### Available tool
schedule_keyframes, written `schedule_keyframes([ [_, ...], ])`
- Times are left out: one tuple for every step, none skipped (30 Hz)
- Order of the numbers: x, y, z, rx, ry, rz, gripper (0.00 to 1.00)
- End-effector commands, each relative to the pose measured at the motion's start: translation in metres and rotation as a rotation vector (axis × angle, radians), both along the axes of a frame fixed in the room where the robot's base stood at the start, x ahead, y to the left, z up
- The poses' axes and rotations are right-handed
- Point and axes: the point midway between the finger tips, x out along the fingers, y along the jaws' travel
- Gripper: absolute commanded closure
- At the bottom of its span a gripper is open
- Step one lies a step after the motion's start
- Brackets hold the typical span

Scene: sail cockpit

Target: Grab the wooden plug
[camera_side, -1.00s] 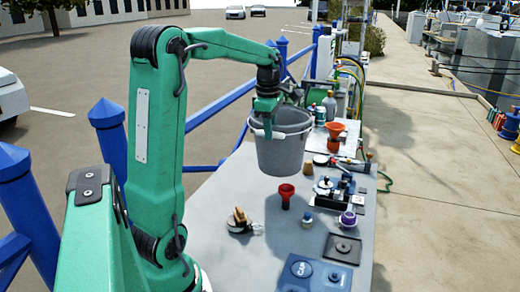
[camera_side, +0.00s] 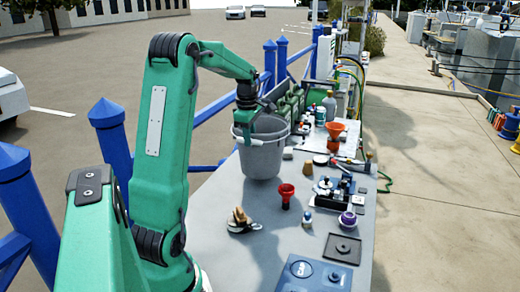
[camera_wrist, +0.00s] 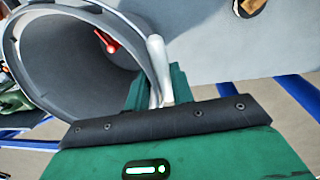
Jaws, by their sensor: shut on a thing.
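My gripper (camera_side: 247,128) is shut on the grey bucket (camera_side: 264,160) at its rim and pale handle. In the wrist view, the bucket (camera_wrist: 85,75) tilts left of my jaws (camera_wrist: 158,92), with the handle grip between them. A small brown tapered piece (camera_side: 307,168), which looks like the wooden plug, stands on the table right of the bucket, apart from my gripper. Another tan wooden piece (camera_side: 240,214) sits on a black-and-white fitting nearer the camera; part of it shows at the top of the wrist view (camera_wrist: 253,5).
On the grey table (camera_side: 265,262) stand a red funnel cup (camera_side: 286,194), a small blue-topped bottle (camera_side: 307,218), a purple-topped item (camera_side: 347,220), a black-and-blue device (camera_side: 333,191) and a blue case (camera_side: 315,275). Blue railing (camera_side: 225,105) runs behind. The front left table area is fairly clear.

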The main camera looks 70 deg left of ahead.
Motion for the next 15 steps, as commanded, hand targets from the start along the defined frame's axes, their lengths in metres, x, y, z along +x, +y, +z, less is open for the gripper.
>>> schedule_keyframes([
  [0.000,0.000,-0.003,0.000,0.000,0.000,1.00],
  [0.000,0.000,-0.005,-0.001,0.001,0.000,1.00],
  [0.000,0.000,-0.009,0.000,0.000,0.000,1.00],
  [0.000,0.000,-0.013,-0.001,0.001,0.000,1.00],
  [0.000,0.000,-0.016,-0.001,0.001,0.000,1.00],
  [0.000,0.000,-0.021,-0.001,0.001,0.000,1.00],
  [0.000,0.000,-0.025,-0.001,0.001,0.000,1.00],
  [0.000,0.000,-0.028,-0.001,0.001,0.000,1.00],
  [0.000,0.000,-0.031,0.000,0.000,0.000,1.00],
  [0.000,0.000,-0.033,0.000,0.000,0.000,1.00],
  [0.000,0.000,-0.035,0.000,0.000,0.000,1.00],
  [0.000,0.000,-0.037,0.000,0.000,0.000,1.00],
  [0.000,0.000,-0.038,0.000,0.000,0.000,1.00],
  [0.000,0.000,-0.038,0.000,0.000,0.000,1.00],
  [0.000,0.000,-0.038,0.001,-0.001,0.000,1.00],
])
